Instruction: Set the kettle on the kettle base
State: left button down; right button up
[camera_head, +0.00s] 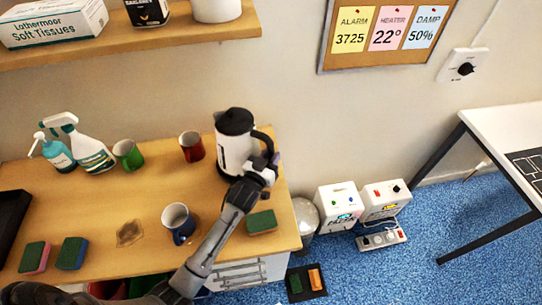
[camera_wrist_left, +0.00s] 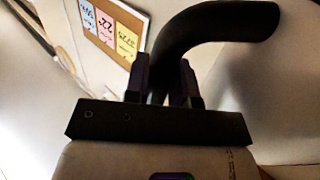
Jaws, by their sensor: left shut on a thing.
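The kettle (camera_head: 234,148) is white with a black lid and a black handle. It is upright at the right back part of the wooden counter (camera_head: 95,205). My left gripper (camera_head: 268,164) is at the kettle's right side, shut on its handle. In the left wrist view the black handle (camera_wrist_left: 205,28) passes between the two fingers of my left gripper (camera_wrist_left: 166,82). I cannot make out the kettle base as a separate thing, and I cannot tell whether the kettle's bottom touches anything. My right gripper is not in view.
A red mug (camera_head: 191,147) stands left of the kettle, with a green mug (camera_head: 128,154) and spray bottle (camera_head: 88,150) further left. A blue mug (camera_head: 178,222) and a green sponge (camera_head: 261,222) are near my left forearm. A shelf (camera_head: 180,37) hangs above.

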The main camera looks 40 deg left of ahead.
pick_arm(q)
jog(key=shift+f+b, duration=0.4)
jog(key=shift+f, duration=0.05)
dwell(0.5)
jog(key=c, duration=1.2)
grip_release()
jog(key=shift+w, duration=0.1)
jog(key=shift+c, duration=0.2)
jog(key=shift+f, duration=0.2)
jog(key=s+d+p, duration=0.1)
jog(key=s+p, duration=0.4)
jog(key=s, duration=0.6)
jog(key=shift+d, duration=0.25)
jog(key=shift+r, duration=0.1)
jog(key=shift+w, duration=0.1)
